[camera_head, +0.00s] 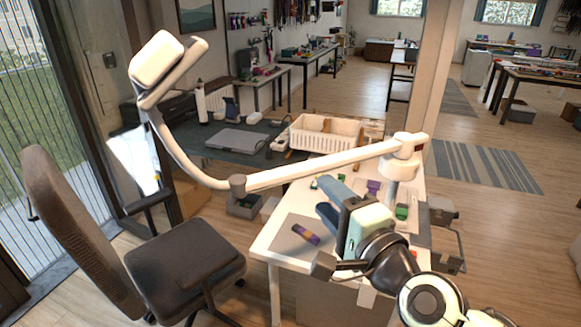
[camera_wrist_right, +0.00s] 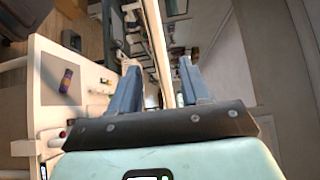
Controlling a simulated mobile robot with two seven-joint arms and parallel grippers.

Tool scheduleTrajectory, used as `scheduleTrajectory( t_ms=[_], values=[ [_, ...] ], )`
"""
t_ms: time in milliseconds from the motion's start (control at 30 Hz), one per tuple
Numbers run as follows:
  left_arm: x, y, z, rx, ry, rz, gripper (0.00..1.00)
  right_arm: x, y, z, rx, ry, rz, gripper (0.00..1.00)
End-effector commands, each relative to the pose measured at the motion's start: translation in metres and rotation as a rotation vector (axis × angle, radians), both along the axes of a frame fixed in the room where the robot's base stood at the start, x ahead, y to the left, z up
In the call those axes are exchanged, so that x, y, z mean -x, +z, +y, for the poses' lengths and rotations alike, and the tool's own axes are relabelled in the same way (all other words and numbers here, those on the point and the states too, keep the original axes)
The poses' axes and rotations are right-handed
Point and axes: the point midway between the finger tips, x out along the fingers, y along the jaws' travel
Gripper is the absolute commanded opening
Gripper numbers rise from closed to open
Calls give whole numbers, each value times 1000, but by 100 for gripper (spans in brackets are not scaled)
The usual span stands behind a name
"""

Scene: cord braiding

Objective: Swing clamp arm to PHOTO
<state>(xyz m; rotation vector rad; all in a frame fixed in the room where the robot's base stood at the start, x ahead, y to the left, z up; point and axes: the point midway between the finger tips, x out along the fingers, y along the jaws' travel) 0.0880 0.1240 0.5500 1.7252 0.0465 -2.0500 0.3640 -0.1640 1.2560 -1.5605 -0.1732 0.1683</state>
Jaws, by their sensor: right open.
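The white clamp arm (camera_head: 320,165) runs from a round post mount (camera_head: 402,160) at the table's right side to a grey joint (camera_head: 237,187). From there it bends up to a pale head (camera_head: 157,60) at upper left, over the chair. My right gripper (camera_head: 325,197) is open, its blue fingers apart, just below the arm's straight section in the head view. In the right wrist view a pale bar, seemingly the arm (camera_wrist_right: 157,45), shows beyond and between the open fingers (camera_wrist_right: 160,75). Contact cannot be told. No PHOTO mark is readable. My left gripper is not in view.
A white table (camera_head: 268,240) holds a purple and yellow cord bundle (camera_head: 306,234) and small coloured items. A white basket (camera_head: 325,133) stands behind on a dark desk (camera_head: 225,150). An office chair (camera_head: 185,265) is at lower left. Open floor lies to the right.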

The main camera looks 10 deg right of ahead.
Motion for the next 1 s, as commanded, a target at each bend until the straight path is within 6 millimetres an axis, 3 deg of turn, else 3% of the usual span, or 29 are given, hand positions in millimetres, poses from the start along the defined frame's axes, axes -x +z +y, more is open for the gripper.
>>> scheduleTrajectory(
  t_ms=[500,700,1000],
  values=[
    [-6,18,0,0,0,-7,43,-100,-1,22,3,1,3,47],
    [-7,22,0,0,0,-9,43,-119,-1,26,4,-1,2,47],
    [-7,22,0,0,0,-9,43,-122,-1,26,4,-1,1,47]
  ],
)
